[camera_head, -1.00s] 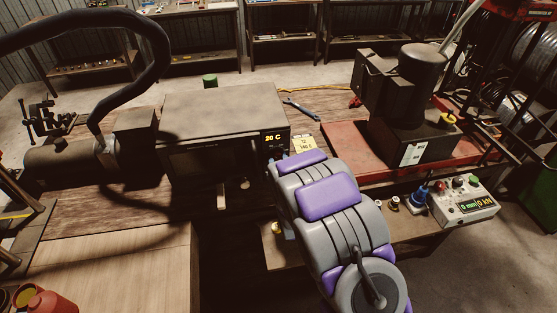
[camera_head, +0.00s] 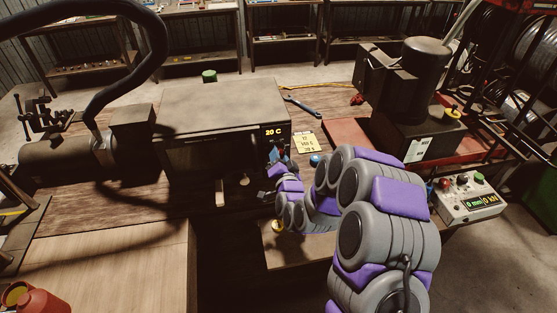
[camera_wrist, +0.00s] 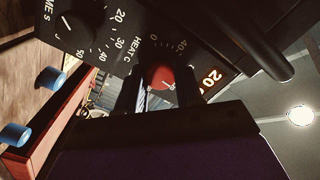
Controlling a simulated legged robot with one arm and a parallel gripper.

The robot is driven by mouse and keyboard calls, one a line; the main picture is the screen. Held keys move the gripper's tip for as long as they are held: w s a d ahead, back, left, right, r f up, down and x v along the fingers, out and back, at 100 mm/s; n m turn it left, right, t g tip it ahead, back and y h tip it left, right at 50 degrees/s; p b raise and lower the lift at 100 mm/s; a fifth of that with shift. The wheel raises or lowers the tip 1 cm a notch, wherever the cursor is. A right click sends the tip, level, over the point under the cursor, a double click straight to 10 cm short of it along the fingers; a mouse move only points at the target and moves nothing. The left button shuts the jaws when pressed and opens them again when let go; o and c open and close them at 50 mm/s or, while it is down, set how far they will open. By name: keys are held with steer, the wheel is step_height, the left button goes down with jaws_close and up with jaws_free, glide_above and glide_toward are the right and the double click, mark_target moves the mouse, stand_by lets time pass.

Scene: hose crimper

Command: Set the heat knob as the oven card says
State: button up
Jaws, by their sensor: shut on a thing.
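The grey oven (camera_head: 215,107) stands on the bench in the head view. Its display (camera_head: 273,132) reads 20 C. The yellow oven card (camera_head: 306,142) lies to the right of the oven; its small writing is too blurred to read surely. My gripper (camera_head: 276,168) is at the oven's front panel. In the wrist view the red heat knob (camera_wrist: 161,78) sits between the fingers of my gripper (camera_wrist: 158,88), which are shut on it. The HEAT C scale shows around it, partly hidden by the fingers.
A dark time knob (camera_wrist: 77,25) with its own scale is beside the heat knob. A dark bar (camera_wrist: 255,45) crosses the wrist view close by. In the head view, a wrench (camera_head: 303,107) lies behind the card, and a control box (camera_head: 468,198) stands at right.

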steer(key=m+b, duration=0.9)
steer(key=m, duration=0.1)
steer(key=shift+f, duration=0.25)
steer(key=shift+m+b, duration=0.3)
steer(key=o, duration=1)
steer(key=shift+o, duration=0.2)
steer(key=shift+r, duration=0.15)
